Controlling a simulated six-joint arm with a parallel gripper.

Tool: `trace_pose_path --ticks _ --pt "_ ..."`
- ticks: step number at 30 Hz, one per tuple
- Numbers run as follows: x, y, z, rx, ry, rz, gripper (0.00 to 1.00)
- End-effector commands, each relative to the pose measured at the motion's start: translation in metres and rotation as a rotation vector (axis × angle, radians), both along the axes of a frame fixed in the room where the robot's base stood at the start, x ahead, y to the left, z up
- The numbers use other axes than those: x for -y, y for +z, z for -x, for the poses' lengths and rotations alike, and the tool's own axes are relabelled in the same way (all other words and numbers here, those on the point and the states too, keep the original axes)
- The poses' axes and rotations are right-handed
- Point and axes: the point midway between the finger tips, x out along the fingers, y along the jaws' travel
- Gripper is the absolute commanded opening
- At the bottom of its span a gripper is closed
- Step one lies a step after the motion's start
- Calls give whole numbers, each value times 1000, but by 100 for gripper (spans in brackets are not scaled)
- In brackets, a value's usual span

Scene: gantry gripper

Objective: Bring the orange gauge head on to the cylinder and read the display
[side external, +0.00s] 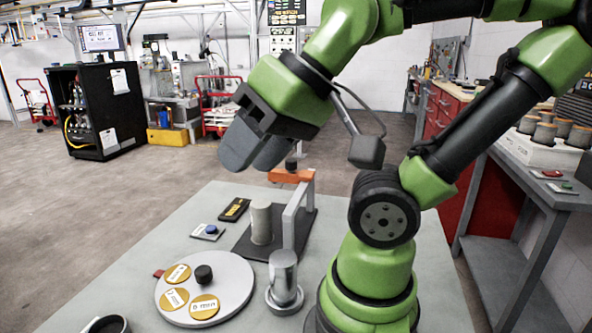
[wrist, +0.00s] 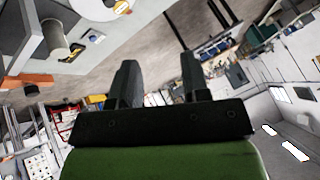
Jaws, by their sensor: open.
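The orange gauge head (side external: 291,175) sits on a grey gantry frame (side external: 290,222) on a dark base plate. The grey cylinder (side external: 262,224) stands upright on that plate, left of the frame's leg and below the gauge head. A small black display (side external: 234,209) with yellow characters, too small to read, lies left of the plate. My gripper (side external: 253,158) is above and left of the gauge head, apart from it. In the wrist view its fingers (wrist: 158,60) are spread with nothing between them; the gauge head (wrist: 38,80) and cylinder (wrist: 54,42) show at the left.
A blue button (side external: 211,229) on a small plate lies near the display. A round disc (side external: 236,275) with a black knob and several gold labels lies in front. A metal post (side external: 284,280) stands between disc and my base.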

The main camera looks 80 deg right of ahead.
Motion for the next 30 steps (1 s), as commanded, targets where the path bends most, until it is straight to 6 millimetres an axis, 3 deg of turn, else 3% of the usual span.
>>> trace_pose_path --ticks 1,4,8,11,17,21,27,30 --pt "0 0 0 0 0 0 43" --pt "1 1 -2 -3 -4 2 59" --pt "12 10 -17 -40 -43 25 59" --pt "35 22 -41 -104 -103 58 59" --pt "116 31 -92 -279 -255 100 59" --pt "190 20 -108 -404 -362 94 59" --pt "292 -16 -95 -563 -505 39 59" --pt "327 -34 -80 -616 -558 8 59"
